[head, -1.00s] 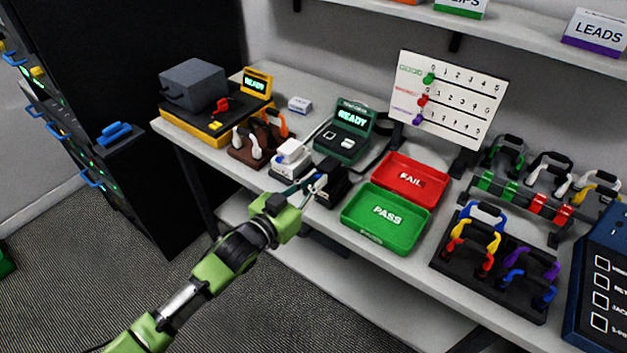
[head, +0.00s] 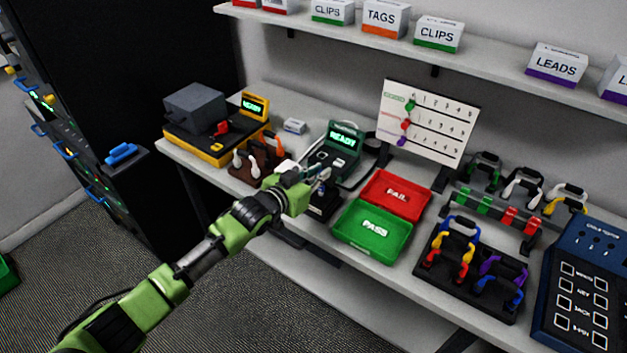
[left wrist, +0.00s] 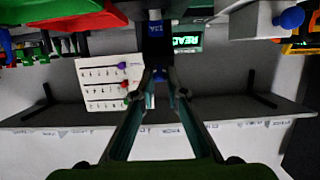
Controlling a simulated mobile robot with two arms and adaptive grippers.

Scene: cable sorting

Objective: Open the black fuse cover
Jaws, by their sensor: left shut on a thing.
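The black fuse box (head: 323,207) stands near the front edge of the bench, left of the green PASS tray (head: 370,229). A small silvery part shows on its top. My left gripper (head: 316,174) is just above it, its fingers closed together. In the left wrist view, the gripper (left wrist: 160,76) has its fingertips around a narrow dark piece, which appears to be the black fuse cover (left wrist: 156,50). The cover's exact angle is hard to tell, as the fingers partly hide it. My right gripper is not in view.
The red FAIL tray (head: 396,194) lies behind the PASS tray. A green tester reading READY (head: 341,140) stands behind the gripper. A brown rack (head: 257,168) with handled plugs and a yellow-black unit (head: 205,145) stand left. A white board (head: 430,120) stands at the back.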

